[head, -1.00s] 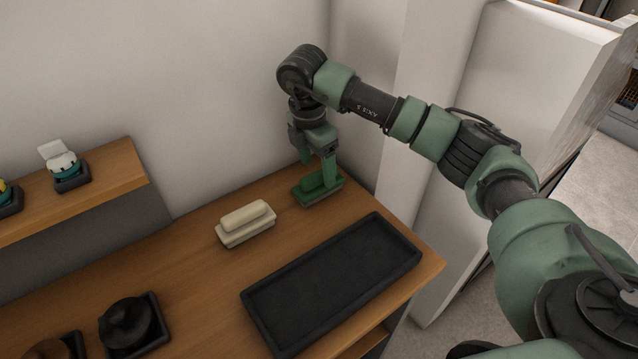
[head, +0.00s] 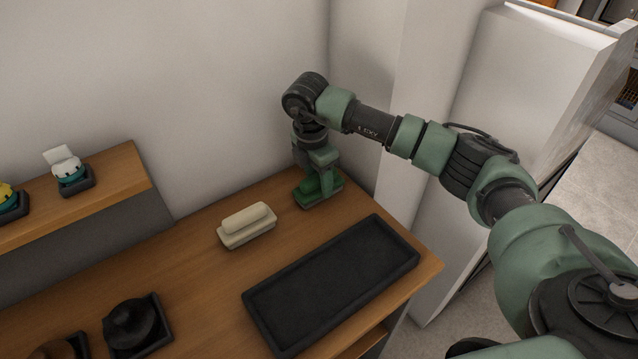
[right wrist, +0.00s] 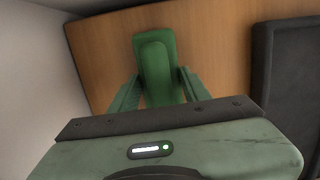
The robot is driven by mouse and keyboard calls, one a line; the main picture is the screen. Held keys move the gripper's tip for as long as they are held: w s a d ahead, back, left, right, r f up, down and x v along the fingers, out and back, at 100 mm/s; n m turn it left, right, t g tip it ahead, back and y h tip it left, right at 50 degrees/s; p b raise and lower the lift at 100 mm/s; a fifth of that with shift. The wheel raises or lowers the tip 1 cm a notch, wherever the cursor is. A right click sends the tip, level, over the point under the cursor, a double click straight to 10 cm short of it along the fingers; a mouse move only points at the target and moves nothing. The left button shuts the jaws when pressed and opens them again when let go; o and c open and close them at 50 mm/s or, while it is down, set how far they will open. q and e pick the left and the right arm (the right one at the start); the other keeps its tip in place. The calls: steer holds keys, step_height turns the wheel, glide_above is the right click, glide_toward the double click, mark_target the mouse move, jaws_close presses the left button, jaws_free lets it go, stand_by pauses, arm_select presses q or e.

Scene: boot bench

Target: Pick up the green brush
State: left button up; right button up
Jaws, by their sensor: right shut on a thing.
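The green brush (head: 310,189) stands on the wooden bench top near the back right corner, by the wall. In the right wrist view the green brush (right wrist: 155,62) lies between the two fingers, its far end showing beyond them. My right gripper (head: 320,184) reaches down over it from above and is shut on its upper part. In the right wrist view my right gripper (right wrist: 160,90) has a finger on each side of the brush. The brush's underside appears to rest on the bench. My left gripper is not in view.
A cream brush (head: 247,226) lies on the bench to the left of the green one. A black tray (head: 330,284) lies in front. A raised wooden shelf (head: 119,174) is at the left, and a dark round object (head: 130,323) sits at the front left. Walls stand close behind.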

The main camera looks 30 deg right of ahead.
steer(key=shift+r, duration=0.1)
step_height(320, 180, up, 11)
steer(key=shift+w+b, duration=0.1)
steer(key=shift+b, duration=0.95)
step_height(320, 180, up, 9)
steer(key=p, duration=0.1)
glide_above(318, 174)
steer(key=shift+d, duration=0.1)
